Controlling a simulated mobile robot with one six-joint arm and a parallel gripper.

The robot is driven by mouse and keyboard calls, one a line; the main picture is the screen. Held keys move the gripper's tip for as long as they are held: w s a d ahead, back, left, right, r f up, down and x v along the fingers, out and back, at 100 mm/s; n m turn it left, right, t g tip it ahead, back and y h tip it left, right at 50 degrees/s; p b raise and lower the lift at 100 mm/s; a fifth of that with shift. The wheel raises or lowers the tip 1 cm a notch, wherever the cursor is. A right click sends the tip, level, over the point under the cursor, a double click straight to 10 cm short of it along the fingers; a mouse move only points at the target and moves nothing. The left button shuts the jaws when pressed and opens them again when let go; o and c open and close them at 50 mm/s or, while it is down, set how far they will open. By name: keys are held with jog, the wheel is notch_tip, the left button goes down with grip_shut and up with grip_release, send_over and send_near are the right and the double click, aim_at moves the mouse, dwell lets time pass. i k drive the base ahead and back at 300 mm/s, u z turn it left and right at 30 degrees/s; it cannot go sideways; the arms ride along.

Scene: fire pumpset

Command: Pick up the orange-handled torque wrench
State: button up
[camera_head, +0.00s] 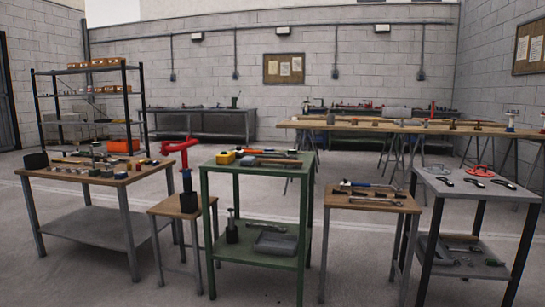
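A long tool with an orange handle (252,151) lies at the back of the top of the green table (210,167), in the middle of the view. It looks like the orange-handled torque wrench, but it is too small to be sure. A wooden-handled tool lies near the front edge. My gripper is not in view.
A stool (165,208) with a red-topped, dark-based fitting (187,185) stands left of the green table. A larger tool table (45,174) is far left, a grey table (435,184) far right. Floor shows between them.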

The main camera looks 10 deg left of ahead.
aim_at(242, 152)
jog(key=u, duration=0.8)
jog(key=i, duration=0.5)
jog(key=u, duration=0.1)
jog(key=k, duration=0.5)
jog(key=z, duration=0.1)
